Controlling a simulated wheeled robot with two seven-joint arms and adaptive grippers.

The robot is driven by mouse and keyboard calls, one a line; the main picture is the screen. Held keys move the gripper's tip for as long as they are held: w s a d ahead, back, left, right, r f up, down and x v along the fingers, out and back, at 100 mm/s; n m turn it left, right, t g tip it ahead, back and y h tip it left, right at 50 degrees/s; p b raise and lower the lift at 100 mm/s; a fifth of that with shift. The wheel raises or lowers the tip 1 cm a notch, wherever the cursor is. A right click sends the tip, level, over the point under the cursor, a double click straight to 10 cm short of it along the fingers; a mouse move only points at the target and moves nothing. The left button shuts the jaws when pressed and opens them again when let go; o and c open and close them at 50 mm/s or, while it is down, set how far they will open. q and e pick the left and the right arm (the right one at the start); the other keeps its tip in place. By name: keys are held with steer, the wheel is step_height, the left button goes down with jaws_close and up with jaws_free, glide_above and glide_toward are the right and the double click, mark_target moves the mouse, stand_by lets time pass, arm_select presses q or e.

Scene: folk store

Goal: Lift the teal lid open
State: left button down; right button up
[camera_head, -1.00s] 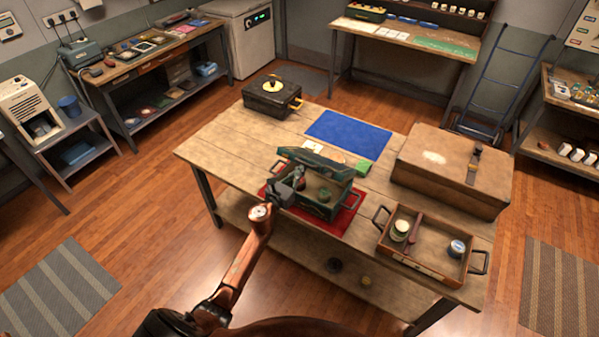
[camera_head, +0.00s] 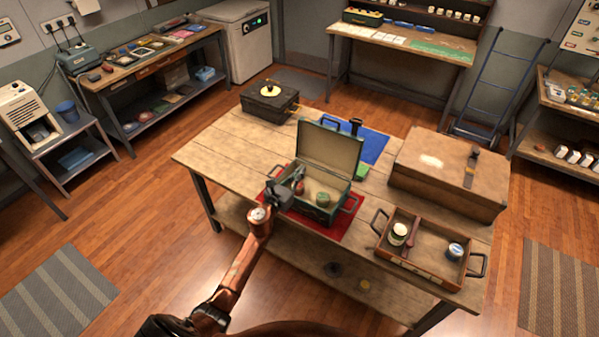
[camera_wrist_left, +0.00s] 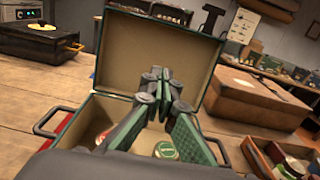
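The teal lid (camera_head: 331,149) stands raised, roughly upright, at the back of the green box (camera_head: 322,215), its pale inner face towards me. In the left wrist view the lid (camera_wrist_left: 135,47) fills the upper middle, with a dark handle (camera_wrist_left: 213,19) beyond its top edge. The open box holds a green-lidded jar (camera_head: 323,199) and a red item (camera_wrist_left: 103,135). My left gripper (camera_head: 299,178) is over the box's front left part, before the lid. Its fingers (camera_wrist_left: 161,80) hide part of the lid; I cannot tell their spacing or any contact. My right gripper is out of view.
The box stands on a red mat (camera_head: 334,233). A tray with jars (camera_head: 463,273) and a large brown case (camera_head: 447,174) are to the right. A blue mat (camera_head: 372,146) lies behind the lid, and a black case (camera_head: 268,105) stands back left. The table's left part is bare.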

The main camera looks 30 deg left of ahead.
arm_select(q)
steer(key=s, duration=1.1)
steer(key=shift+a+p, duration=0.4)
steer(key=shift+f, duration=0.1)
